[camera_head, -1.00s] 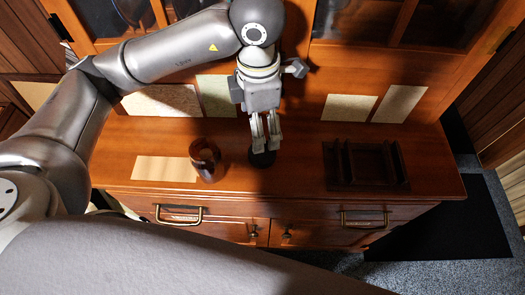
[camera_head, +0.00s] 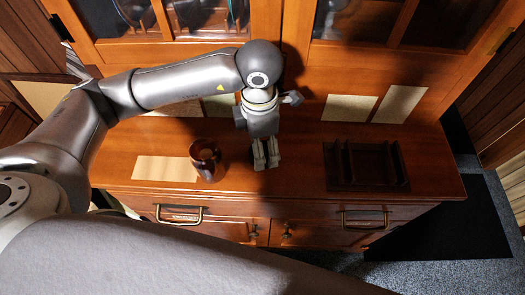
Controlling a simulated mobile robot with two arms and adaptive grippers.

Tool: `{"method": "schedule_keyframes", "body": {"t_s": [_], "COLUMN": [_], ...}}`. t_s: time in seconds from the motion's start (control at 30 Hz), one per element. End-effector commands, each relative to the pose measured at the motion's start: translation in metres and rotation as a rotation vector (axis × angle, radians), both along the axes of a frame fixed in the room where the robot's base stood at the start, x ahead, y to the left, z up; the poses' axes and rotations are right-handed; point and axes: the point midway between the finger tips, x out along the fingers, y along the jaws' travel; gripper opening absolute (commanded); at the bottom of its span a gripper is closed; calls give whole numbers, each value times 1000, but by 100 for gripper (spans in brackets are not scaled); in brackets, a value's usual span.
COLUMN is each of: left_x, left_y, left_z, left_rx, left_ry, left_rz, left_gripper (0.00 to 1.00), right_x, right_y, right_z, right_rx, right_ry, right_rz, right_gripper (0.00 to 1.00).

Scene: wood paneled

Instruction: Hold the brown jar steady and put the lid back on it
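The brown jar (camera_head: 207,164) stands upright on the wooden cabinet top, left of the middle, with its dark mouth facing up. My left gripper (camera_head: 266,163) points down at the cabinet top, to the right of the jar and apart from it. Its two fingers are close together, with at most a narrow gap. The dark round lid is not clearly visible now; the fingers cover the spot where it showed earlier. I cannot tell whether they grip it. My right gripper is not in view, and nothing holds the jar.
A pale rectangular mat (camera_head: 160,169) lies left of the jar. A dark divided tray (camera_head: 338,184) stands on the right of the cabinet top (camera_head: 300,150). Cabinet doors rise behind. The surface between gripper and tray is clear.

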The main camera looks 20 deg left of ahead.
Motion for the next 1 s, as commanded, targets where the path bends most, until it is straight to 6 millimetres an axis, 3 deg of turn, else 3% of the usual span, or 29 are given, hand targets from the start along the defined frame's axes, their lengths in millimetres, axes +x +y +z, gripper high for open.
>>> {"method": "schedule_keyframes", "body": {"t_s": [0.2,0.6,0.9,1.0], "left_x": [-1,0,0,0], "left_y": [0,0,0,0], "left_z": [-30,-34,-34,-34], "left_rx": [1,0,0,0], "left_ry": [3,0,0,0], "left_rz": [0,-1,-1,-1], "left_gripper": [83,83,46,45], "right_x": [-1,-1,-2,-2], "right_y": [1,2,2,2], "right_z": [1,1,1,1], "right_rx": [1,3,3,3], "right_ry": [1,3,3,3], "right_rz": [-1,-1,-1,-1], "right_gripper": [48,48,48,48]}}
